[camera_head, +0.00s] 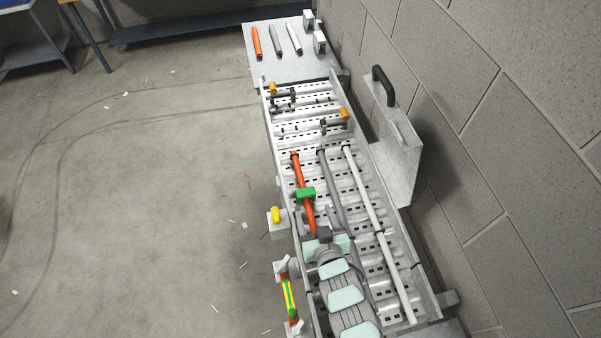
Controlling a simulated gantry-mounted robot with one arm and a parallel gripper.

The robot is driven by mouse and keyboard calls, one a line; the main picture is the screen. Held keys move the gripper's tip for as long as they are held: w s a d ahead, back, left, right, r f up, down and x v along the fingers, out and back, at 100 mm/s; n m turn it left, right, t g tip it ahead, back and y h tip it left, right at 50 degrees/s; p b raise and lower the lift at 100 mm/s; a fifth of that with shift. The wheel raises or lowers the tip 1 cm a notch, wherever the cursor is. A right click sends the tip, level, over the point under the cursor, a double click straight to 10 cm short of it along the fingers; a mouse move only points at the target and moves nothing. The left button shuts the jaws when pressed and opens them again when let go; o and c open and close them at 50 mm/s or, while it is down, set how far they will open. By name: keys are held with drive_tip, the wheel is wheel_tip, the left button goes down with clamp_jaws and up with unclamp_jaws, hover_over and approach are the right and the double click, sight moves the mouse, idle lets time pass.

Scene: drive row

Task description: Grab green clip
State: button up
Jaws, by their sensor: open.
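The green clip (305,194) is a small block sitting across the orange tube (299,172) on the slotted metal rack. My arm comes in from the bottom of the picture. My gripper (323,234) is at its far end, just below and slightly right of the clip in the picture, over the lower end of the orange tube. There is a visible gap between gripper and clip. The gripper is open, but its fingers are small and partly hidden by my arm. I see nothing held in it.
A grey tube (331,180) and a white tube (365,193) run beside the orange one. Orange-topped clamps (344,114) sit farther up the rack. A metal bracket with a black handle (384,86) stands at right by the block wall. Open floor (150,210) lies left.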

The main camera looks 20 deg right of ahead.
sight(307, 195)
drive_tip(key=b+x, duration=0.2)
drive_tip(key=f+b+x, duration=0.1)
drive_tip(key=b+x, duration=0.1)
drive_tip(key=shift+w+d+b, duration=0.1)
drive_tip(key=shift+w+b, duration=0.2)
drive_tip(key=shift+w, duration=0.2)
drive_tip(key=b+x, duration=0.4)
drive_tip(key=shift+w+f, duration=0.25)
drive_tip(key=shift+w, duration=0.05)
drive_tip(key=shift+w+d, duration=0.15)
drive_tip(key=shift+w, duration=0.15)
drive_tip(key=shift+r, duration=0.1)
drive_tip(key=shift+c, duration=0.4)
drive_tip(key=c, duration=1)
